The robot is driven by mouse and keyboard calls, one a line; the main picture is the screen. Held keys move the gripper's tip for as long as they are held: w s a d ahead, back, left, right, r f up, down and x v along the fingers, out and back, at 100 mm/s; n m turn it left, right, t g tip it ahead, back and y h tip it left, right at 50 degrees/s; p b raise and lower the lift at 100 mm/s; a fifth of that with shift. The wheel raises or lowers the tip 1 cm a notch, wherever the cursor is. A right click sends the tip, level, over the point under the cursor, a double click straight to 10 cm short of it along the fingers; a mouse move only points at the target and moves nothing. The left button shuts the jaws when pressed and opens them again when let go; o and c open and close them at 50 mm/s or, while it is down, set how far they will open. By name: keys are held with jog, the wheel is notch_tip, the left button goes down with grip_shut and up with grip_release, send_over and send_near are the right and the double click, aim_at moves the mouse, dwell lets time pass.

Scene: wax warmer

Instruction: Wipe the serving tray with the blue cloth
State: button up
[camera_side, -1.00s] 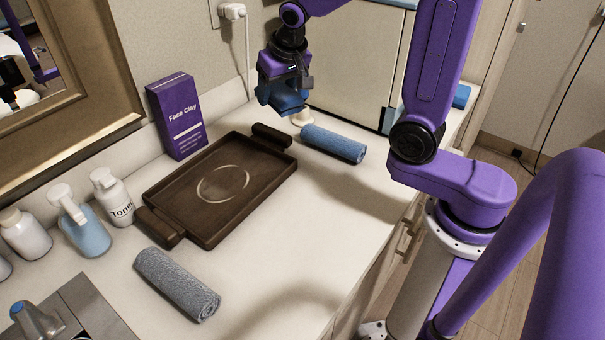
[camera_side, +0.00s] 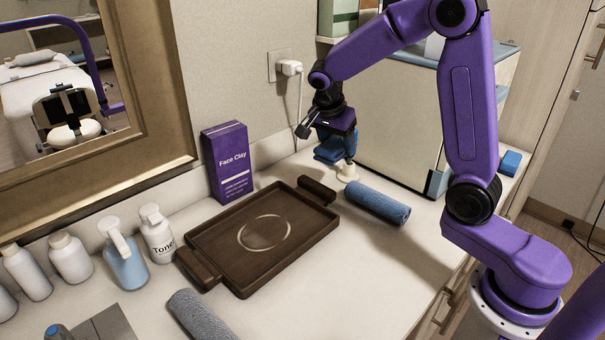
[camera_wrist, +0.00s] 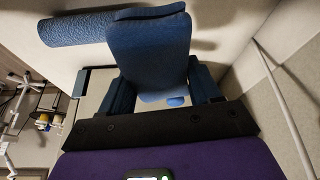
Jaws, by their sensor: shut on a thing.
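The serving tray (camera_side: 219,245) is dark brown with raised handles and lies on the white counter. A pale ring mark shows on its flat bottom. My gripper (camera_side: 337,140) is shut on the folded blue cloth (camera_side: 327,153), above the counter beyond the tray's far right handle. The cloth is clear of the tray. In the wrist view, the cloth (camera_wrist: 150,50) sits between the two blue fingers (camera_wrist: 165,95) and sticks out past their tips. The tray does not show in the wrist view.
A blue rolled towel (camera_side: 377,202) lies right of the tray, near a small white stand (camera_side: 347,172). A grey-blue roll (camera_side: 200,316) lies in front. The purple Face Clay box (camera_side: 229,162) stands behind the tray; bottles (camera_side: 157,234) stand left. A cream cabinet (camera_side: 395,120) stands behind the roll.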

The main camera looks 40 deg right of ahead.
jog(key=shift+w+d+f+m+g, duration=0.15)
jog(key=shift+d+m+g, duration=0.15)
jog(key=shift+m, duration=0.35)
jog(key=shift+w+d+f+m+g, duration=0.1)
jog(key=shift+d+m+g, duration=0.15)
jog(key=shift+m, duration=0.4)
jog(key=w+d+f, duration=0.1)
jog(key=w+f, duration=0.3)
jog(key=w, duration=0.4)
send_over(307, 170)
jog(key=s+a, duration=0.1)
jog(key=f, duration=0.4)
jog(key=shift+s+a+f, duration=0.1)
jog(key=shift+a+f, duration=0.1)
jog(key=shift+f, duration=0.15)
jog(key=shift+w+f, duration=0.2)
jog(key=shift+f, duration=0.05)
jog(key=f, duration=0.3)
jog(key=shift+w, duration=0.3)
jog(key=shift+f, duration=0.2)
jog(key=shift+f, duration=0.65)
